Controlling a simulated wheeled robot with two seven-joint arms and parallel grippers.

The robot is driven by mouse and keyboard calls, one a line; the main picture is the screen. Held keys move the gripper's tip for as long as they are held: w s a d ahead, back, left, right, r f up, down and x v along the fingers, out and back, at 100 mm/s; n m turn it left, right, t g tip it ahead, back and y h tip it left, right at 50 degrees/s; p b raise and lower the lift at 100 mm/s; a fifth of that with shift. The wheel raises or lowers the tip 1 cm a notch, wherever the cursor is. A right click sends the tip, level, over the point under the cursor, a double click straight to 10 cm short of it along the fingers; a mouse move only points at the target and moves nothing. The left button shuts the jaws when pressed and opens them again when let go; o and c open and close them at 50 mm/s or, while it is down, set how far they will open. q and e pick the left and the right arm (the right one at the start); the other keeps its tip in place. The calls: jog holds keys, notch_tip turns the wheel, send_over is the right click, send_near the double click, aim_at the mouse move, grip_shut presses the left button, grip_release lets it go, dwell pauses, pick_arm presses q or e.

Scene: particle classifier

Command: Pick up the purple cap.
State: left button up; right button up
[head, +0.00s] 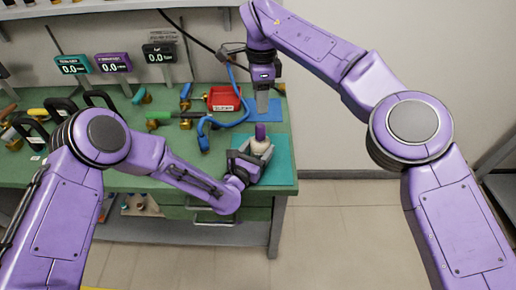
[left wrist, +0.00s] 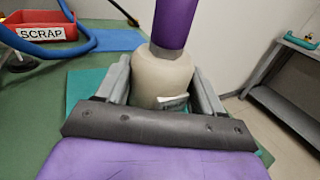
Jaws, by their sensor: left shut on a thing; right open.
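The purple cap (head: 261,131) sits on top of a cream bottle-like body (head: 262,146) above the teal mat (head: 279,172) at the right end of the bench. My left gripper (head: 250,160) is shut around the cream body, below the cap. In the left wrist view the cream body (left wrist: 160,78) stands between the two fingers, with the purple cap (left wrist: 174,22) above it, its top cut off by the frame. My right gripper (head: 262,103) is open, points down above and behind the cap, and is apart from it.
A red SCRAP bin (head: 224,98) and a blue mat (head: 263,110) lie behind. A blue hose (head: 205,128) and several tools lie to the left on the green bench (head: 180,165). Display units (head: 112,64) stand at the back. Open floor lies to the right.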

aim_at(260, 125)
jog(key=o, duration=0.5)
jog(key=m, duration=0.3)
jog(key=shift+a+r+m, duration=0.1)
jog(key=shift+a+m, duration=0.05)
jog(key=shift+m, duration=0.15)
jog(key=m, duration=0.5)
jog(key=shift+s+a+r, duration=0.1)
jog(key=shift+s+a, duration=0.1)
jog(key=f+m, duration=0.3)
jog(key=m, duration=0.3)
jog(key=f+m, duration=0.4)
jog(key=m, duration=0.3)
jog(key=f+m+t+h, duration=0.1)
jog(key=f+m, duration=0.3)
jog(key=m, duration=0.3)
jog(key=shift+w+d+f, duration=0.1)
jog(key=shift+w+d, duration=0.15)
jog(key=shift+d, duration=0.1)
